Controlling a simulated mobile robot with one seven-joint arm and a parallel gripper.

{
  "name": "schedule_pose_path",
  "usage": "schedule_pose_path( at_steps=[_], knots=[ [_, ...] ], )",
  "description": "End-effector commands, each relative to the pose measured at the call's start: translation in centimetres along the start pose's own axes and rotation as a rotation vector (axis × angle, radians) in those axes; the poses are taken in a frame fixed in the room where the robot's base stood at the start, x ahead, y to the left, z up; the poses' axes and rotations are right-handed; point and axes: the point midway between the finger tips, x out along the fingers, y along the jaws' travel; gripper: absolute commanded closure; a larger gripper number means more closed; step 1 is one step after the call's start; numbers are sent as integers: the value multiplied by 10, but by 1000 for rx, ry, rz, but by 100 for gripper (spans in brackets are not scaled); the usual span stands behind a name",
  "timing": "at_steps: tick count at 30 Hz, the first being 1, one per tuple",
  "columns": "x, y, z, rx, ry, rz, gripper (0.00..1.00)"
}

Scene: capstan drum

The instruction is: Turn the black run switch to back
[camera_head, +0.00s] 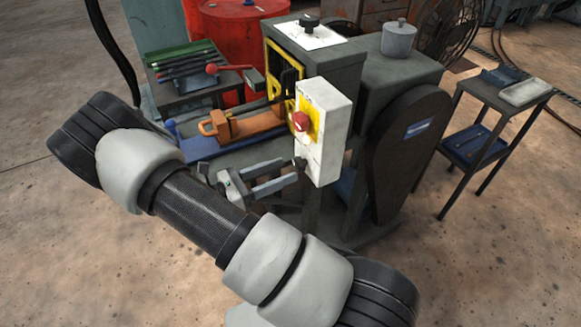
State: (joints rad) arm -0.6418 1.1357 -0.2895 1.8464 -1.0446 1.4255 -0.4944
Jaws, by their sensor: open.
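A white control box (331,135) stands on the near side of the grey machine. Its left-hand face carries a red button (300,121) on a yellow plate. Below the button is a small dark knob (300,162), which looks like the black run switch; its pointer direction is too small to tell. My gripper (291,171) is open, with its two grey fingers reaching right towards the lower part of that face. The fingertips are at or very close to the dark knob; I cannot tell whether they touch it.
Another black knob (309,22) sits on a white plate on top of the machine. An orange clamp-like part (248,124) and a red-balled lever (212,69) are left of the box. A dark belt guard (408,150) is to the right, then a small trolley (490,110).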

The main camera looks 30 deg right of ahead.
Motion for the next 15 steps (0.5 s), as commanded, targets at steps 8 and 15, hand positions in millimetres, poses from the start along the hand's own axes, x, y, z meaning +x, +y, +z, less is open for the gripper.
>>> schedule_pose_path(
  at_steps=[8,15],
  knots=[
    [-72,1,-1,0,2,4,48],
    [-116,0,-1,-1,1,3,48]
  ],
)
